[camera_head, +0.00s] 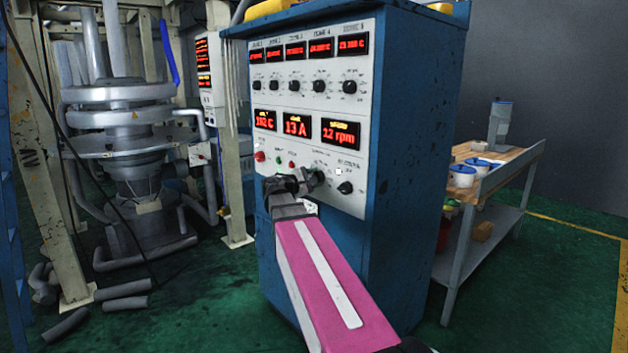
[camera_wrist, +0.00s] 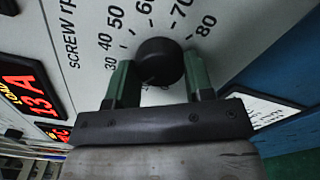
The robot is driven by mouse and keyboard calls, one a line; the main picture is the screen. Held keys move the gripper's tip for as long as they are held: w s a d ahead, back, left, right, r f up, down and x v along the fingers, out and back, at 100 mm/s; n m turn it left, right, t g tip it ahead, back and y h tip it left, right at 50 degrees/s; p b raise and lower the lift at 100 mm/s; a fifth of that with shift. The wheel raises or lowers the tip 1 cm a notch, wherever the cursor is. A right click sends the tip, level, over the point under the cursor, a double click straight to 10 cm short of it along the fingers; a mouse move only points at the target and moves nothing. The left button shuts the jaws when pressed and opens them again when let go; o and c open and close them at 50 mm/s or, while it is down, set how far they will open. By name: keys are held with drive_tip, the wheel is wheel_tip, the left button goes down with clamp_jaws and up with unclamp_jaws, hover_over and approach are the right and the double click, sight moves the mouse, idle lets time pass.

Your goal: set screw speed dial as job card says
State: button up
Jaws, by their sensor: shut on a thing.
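The screw speed dial is a round black knob (camera_wrist: 160,62) in the wrist view, on a white panel face with a printed scale from 30 to 80 around it. A partly cut-off label beside it starts with "SCREW". My gripper (camera_wrist: 160,80) is shut on this knob, one green-lined finger on each side. The knob's pointer mark cannot be made out. In the camera_head view my gripper (camera_head: 296,183) is at the lower panel and hides the dial. The rpm display (camera_head: 341,133) above reads about 12 rpm. I cannot identify a readable job card.
The blue cabinet (camera_head: 415,120) carries zone displays and several small knobs. Another black knob (camera_head: 345,188) sits right of my gripper. A printed white sheet (camera_wrist: 264,108), unreadable, shows right of the fingers. A workbench (camera_head: 500,170) stands at right; loose pipes (camera_head: 125,289) lie at left.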

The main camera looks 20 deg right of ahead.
drive_tip(key=shift+s+m, duration=0.1)
drive_tip(key=shift+m, duration=8.9)
drive_tip(key=shift+f, duration=0.1)
drive_tip(key=o, duration=0.9)
drive_tip(key=v, duration=1)
drive_tip(key=shift+s+a, duration=0.1)
drive_tip(key=shift+a, duration=0.3)
